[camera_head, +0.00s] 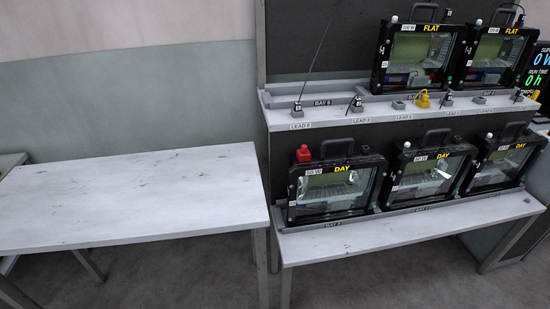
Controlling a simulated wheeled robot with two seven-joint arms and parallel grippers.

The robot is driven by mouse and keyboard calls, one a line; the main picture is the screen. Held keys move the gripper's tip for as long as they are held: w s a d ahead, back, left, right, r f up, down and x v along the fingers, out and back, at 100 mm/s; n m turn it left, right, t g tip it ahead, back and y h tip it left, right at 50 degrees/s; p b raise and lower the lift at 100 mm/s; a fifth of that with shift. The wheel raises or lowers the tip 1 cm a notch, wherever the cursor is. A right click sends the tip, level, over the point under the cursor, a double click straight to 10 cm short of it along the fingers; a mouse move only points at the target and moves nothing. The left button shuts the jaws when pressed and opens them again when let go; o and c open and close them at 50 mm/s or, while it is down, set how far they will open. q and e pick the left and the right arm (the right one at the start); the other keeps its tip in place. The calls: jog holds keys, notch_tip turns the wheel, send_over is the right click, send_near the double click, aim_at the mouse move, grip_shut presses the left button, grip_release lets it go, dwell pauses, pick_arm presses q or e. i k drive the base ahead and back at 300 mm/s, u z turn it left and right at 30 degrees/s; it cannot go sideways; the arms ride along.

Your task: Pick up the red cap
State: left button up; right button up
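A small red cap (303,153) sits at the upper left corner of the leftmost lower floodlight housing (335,187), which is labelled DAY. The cap looks like a small block with a narrower top. Whether it rests on the housing or is fitted to something behind it, I cannot tell. Neither of my grippers shows in the head view.
More DAY housings (425,174) stand to the right on the lower bench (400,231). FLAT housings (414,57) stand on the upper shelf (330,120), with several leads and a yellow connector (422,99). The white table (130,200) at left is bare.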

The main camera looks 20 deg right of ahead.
aim_at(304, 155)
jog(key=u, duration=0.3)
jog(key=i, duration=0.8)
jog(key=z, duration=0.6)
jog(key=i, duration=0.6)
jog(key=z, duration=0.55)
